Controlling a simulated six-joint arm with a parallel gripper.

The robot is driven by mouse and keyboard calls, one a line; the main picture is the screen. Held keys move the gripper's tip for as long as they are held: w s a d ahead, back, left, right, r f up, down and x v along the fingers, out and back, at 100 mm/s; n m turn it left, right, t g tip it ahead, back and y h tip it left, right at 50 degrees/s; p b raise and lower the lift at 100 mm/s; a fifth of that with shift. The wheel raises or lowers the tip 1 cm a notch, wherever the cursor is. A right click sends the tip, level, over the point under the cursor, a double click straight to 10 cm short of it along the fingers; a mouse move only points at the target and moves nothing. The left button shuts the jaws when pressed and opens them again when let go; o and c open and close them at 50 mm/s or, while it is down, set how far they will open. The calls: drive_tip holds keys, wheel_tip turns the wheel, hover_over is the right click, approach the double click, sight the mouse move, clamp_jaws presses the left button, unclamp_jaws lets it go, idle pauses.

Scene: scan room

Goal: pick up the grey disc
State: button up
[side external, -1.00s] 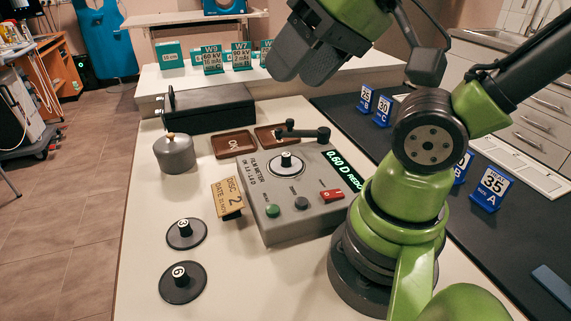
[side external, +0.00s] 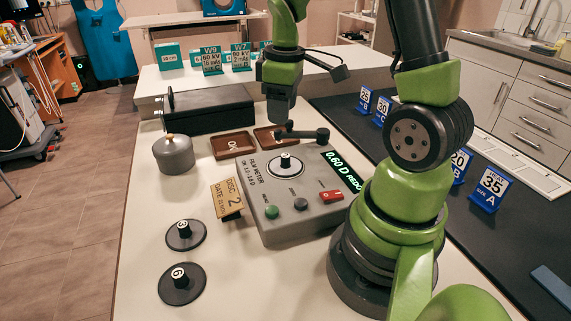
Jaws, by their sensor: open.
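A round grey disc (side external: 284,166) with a black knob and white top sits on top of the film meter (side external: 262,207). Two dark discs with knobs lie on the white table at the left: one marked 3 (side external: 193,243) and one marked G or 6 (side external: 190,294). My gripper (side external: 279,121) points down above the back of the meter, close to its black lever arm (side external: 306,134). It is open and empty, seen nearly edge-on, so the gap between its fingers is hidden. It is apart from the disc on the meter.
A grey lidded pot (side external: 174,156), a brown OK tray (side external: 233,146), a second brown tray (side external: 268,139) and a black box (side external: 209,110) stand around the meter.

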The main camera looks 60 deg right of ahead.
hover_over(285, 155)
drive_tip(key=shift+n+g, duration=0.4)
drive_tip(key=f, duration=0.7)
drive_tip(key=shift+s, duration=0.25)
drive_tip(key=f, duration=0.5)
drive_tip(key=shift+w+f, duration=0.2)
drive_tip(key=shift+f, duration=0.1)
clamp_jaws()
